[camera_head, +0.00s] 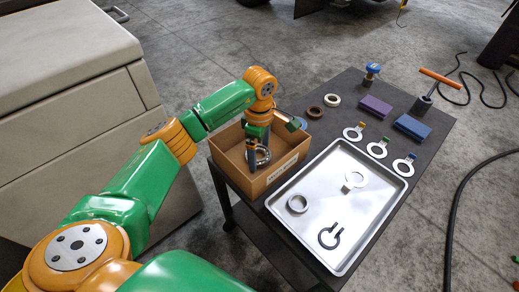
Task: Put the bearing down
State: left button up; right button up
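My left gripper (256,151) points down into the open cardboard box (289,163) at the left part of the cart top. A dark grey ring-shaped bearing (264,157) is at its fingertips, tilted on edge, and the fingers look closed on it. The bearing is inside the box's outline; whether it touches the box floor is hard to tell. The fingers and wrist hide part of the bearing and the box's inside. My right gripper is not in view.
Behind are two loose rings, several tagged washers, a purple block (376,106), a blue block (412,127) and an orange-handled tool (424,101).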

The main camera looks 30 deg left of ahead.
pick_arm(q)
jog(key=shift+r, duration=0.25)
notch_tip(320, 180, up, 12)
jog(key=p, duration=0.2)
jog(key=shift+f+p, duration=0.15)
jog(key=shift+p, duration=0.15)
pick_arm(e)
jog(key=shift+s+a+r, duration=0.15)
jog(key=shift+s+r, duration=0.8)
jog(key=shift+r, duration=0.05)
